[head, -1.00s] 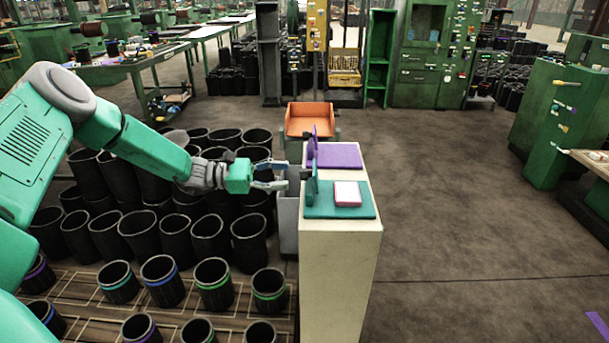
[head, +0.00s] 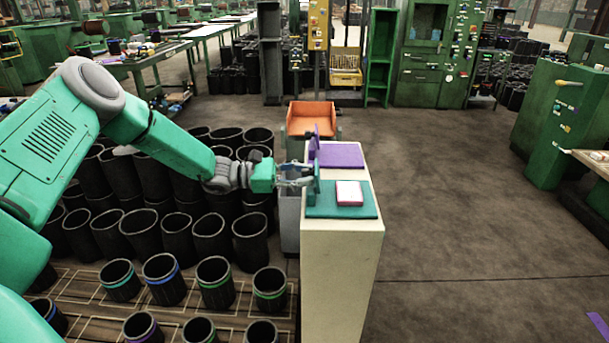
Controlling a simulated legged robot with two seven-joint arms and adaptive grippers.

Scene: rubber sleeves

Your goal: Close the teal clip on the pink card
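The teal clip (head: 321,210) lies on top of a pale stand, its flap (head: 313,186) standing upright at the left edge, so it is open. The pink card (head: 349,193), with a whitish top, lies flat on the teal base. My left gripper (head: 303,176) is just left of the teal flap, level with it. Its fingers look apart, with nothing seen between them; whether the tips touch the flap I cannot tell. My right gripper is not in view.
A purple clip (head: 340,155), its flap also upright, lies behind the teal one on the pale stand (head: 340,260). An orange bin (head: 312,119) stands behind. Several black rubber sleeves (head: 207,235) crowd the left.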

